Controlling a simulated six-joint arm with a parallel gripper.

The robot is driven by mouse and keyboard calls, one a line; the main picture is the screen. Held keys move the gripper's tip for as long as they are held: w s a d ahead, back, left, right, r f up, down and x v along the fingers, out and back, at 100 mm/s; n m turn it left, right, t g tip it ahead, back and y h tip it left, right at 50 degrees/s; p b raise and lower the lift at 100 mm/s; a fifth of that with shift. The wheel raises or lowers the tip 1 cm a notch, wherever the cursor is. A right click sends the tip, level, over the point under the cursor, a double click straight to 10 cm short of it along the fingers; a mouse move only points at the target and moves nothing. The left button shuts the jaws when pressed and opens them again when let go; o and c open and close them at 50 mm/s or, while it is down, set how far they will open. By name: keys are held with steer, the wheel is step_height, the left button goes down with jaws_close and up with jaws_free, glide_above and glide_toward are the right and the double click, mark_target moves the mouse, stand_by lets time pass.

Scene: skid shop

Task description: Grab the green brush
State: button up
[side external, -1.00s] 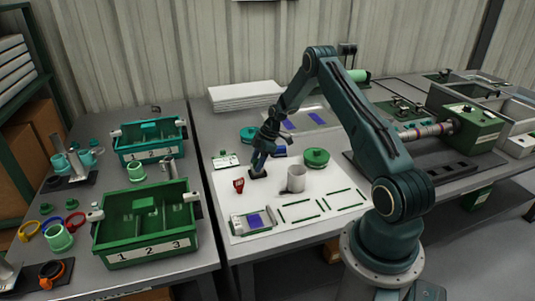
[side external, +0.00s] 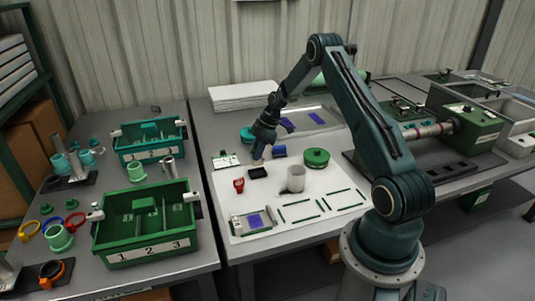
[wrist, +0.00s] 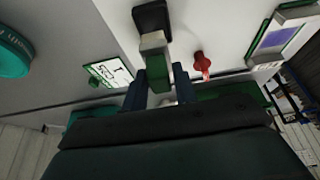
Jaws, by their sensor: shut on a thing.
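The green brush (wrist: 153,78) is between the two fingers of my gripper (wrist: 160,88) in the wrist view. Its green handle is gripped, and its pale end points to the black holder (wrist: 152,18). In the side view my gripper (side external: 261,150) is shut on the brush, of which only the pale lower end (side external: 257,161) shows. It hangs just above the black holder (side external: 257,173). I cannot tell whether the tip is fully clear of it.
A red item (side external: 239,185) and a whitish cup (side external: 296,178) stand close by on the white mat. A green round container (side external: 316,157) is behind the cup. A green bin (side external: 148,225) and a teal bin (side external: 150,140) stand on the left table.

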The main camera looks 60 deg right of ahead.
step_height(320, 180, up, 15)
steer(key=shift+r, duration=0.15)
stand_by(0.8)
